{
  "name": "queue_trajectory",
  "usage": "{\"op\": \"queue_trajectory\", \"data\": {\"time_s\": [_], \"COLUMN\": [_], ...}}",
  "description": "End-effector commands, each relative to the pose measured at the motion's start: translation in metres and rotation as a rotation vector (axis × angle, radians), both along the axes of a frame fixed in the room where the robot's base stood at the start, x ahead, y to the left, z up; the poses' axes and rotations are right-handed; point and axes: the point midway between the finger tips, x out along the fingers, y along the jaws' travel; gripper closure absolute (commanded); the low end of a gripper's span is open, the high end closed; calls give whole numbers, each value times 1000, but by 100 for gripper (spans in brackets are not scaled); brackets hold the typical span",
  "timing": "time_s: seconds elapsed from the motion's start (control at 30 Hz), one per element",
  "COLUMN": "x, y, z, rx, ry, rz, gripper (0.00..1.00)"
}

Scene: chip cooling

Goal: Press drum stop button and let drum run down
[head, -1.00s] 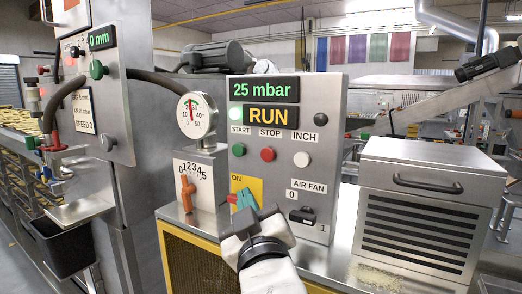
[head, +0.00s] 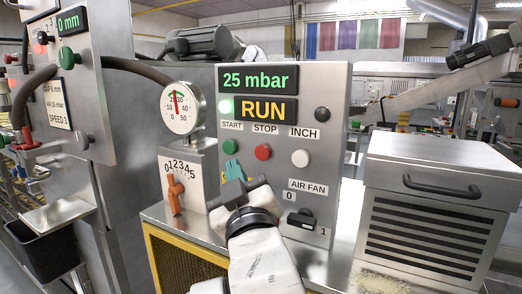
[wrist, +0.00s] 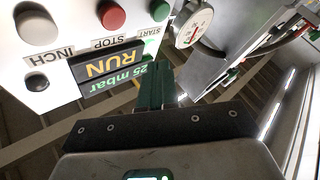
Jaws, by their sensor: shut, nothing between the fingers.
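The red STOP button (head: 263,152) is on the grey control panel (head: 328,150), between the green START button (head: 230,147) and the white INCH button (head: 300,158). In the wrist view the fingers (wrist: 155,86) show below the upside-down panel, and the STOP button (wrist: 112,16) is at the top.
An AIR FAN switch (head: 301,218) and an orange-handled selector (head: 175,192) are low on the panels. A round gauge (head: 180,108) stands left. A grey vented box (head: 430,210) stands right. A black bin (head: 48,246) hangs at the left.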

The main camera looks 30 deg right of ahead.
Motion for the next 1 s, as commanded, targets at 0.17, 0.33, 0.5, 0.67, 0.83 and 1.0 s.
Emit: {"op": "queue_trajectory", "data": {"time_s": [0.17,0.33,0.5,0.67,0.83,1.0], "x": [14,27,35,39,40,40], "y": [-20,-38,-49,-54,-55,-55], "z": [4,3,2,0,0,0], "rx": [-2,-1,-1,0,0,0], "ry": [1,2,1,1,1,1], "rz": [-1,-2,-2,0,0,0], "gripper": [100,100,100,100,100,100]}}
